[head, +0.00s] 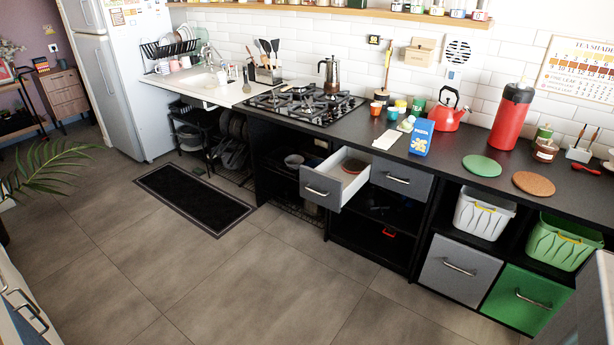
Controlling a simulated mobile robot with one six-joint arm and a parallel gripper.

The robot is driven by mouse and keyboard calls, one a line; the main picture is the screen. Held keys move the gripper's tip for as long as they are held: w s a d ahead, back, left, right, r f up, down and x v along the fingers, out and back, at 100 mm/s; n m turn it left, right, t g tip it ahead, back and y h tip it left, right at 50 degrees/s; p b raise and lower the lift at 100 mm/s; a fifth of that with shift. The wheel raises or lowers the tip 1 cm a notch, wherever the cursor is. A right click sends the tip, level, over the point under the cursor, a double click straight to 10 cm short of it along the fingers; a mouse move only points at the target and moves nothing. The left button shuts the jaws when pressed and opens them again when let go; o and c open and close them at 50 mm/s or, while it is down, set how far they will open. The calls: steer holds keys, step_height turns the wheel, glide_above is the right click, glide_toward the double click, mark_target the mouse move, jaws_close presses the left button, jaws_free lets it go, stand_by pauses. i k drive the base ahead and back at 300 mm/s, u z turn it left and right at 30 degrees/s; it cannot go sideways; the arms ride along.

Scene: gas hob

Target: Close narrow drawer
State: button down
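A narrow drawer with a grey front (321,189) and a white inside stands pulled out below the black worktop, right of the gas hob (304,103). A metal bar handle runs across its front. A round brownish thing (355,166) lies inside it. A second grey drawer (402,179) directly to its right is shut, also with a metal handle. My gripper does not show in the head view.
Open black shelves lie under the drawers. A white basket (484,212), a green basket (560,240), a grey box (459,268) and a green box (528,299) fill the right-hand unit. A dark mat (193,197) lies left. The tiled floor (260,285) before the drawer is clear.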

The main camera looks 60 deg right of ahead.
mark_target(327, 185)
steer(key=z, duration=0.35)
steer(key=i, duration=1.2)
steer(key=u, duration=0.2)
